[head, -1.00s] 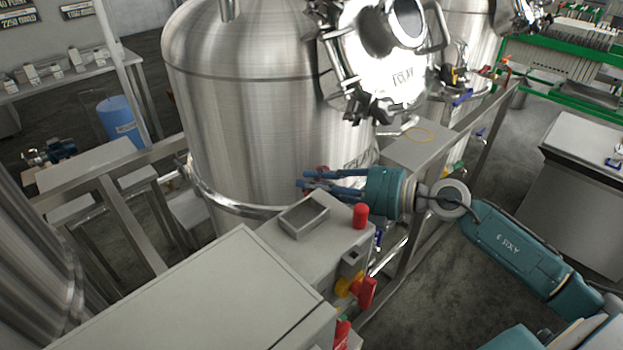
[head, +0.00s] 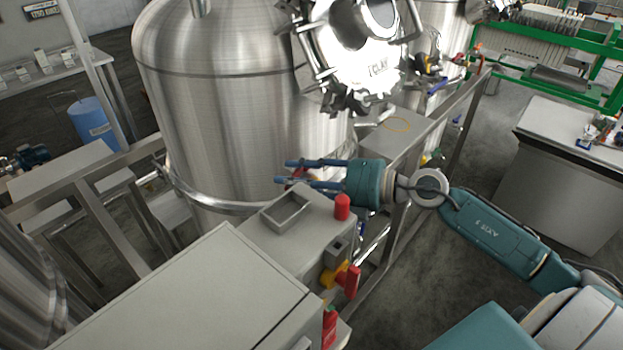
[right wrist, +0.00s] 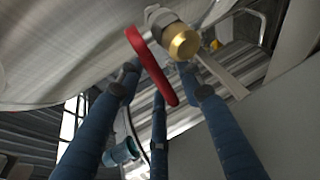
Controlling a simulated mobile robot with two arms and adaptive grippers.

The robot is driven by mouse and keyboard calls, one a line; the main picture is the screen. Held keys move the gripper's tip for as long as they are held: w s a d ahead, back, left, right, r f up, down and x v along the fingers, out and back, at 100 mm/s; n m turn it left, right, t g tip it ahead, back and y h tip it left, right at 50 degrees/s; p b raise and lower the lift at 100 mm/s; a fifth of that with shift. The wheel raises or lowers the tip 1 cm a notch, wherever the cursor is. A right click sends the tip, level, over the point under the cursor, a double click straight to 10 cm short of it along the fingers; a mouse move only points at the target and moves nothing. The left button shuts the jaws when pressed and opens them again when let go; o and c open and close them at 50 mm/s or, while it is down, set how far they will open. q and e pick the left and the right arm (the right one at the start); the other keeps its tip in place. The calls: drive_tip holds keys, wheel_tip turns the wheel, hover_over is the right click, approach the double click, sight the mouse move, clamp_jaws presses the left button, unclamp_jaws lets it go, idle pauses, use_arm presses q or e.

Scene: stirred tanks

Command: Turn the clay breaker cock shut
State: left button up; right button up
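The clay breaker is the large steel tank (head: 225,125) with a manway lid lettered like CLAY. Its cock has a red lever (right wrist: 152,65) and a brass nut (right wrist: 184,43) in the right wrist view. The lever slants across the view at the fingertips. In the head view only a bit of red (head: 299,174) shows between the fingers. My right gripper (head: 283,172) points left, close to the tank wall. Its blue fingers (right wrist: 158,85) are apart, around or just short of the lever. I cannot tell if they touch it. My left gripper is out of view.
A grey cabinet (head: 190,290) and a box with an open tray (head: 285,212) stand in front. A red button (head: 342,207) and a red-and-yellow switch (head: 342,278) sit close below my right wrist. A steel frame rail (head: 465,95) runs behind my right arm.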

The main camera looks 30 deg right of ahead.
drive_tip(key=v, duration=1.1)
drive_tip(key=shift+s+d, duration=0.15)
drive_tip(key=shift+s, duration=0.2)
drive_tip(key=shift+r, duration=0.15)
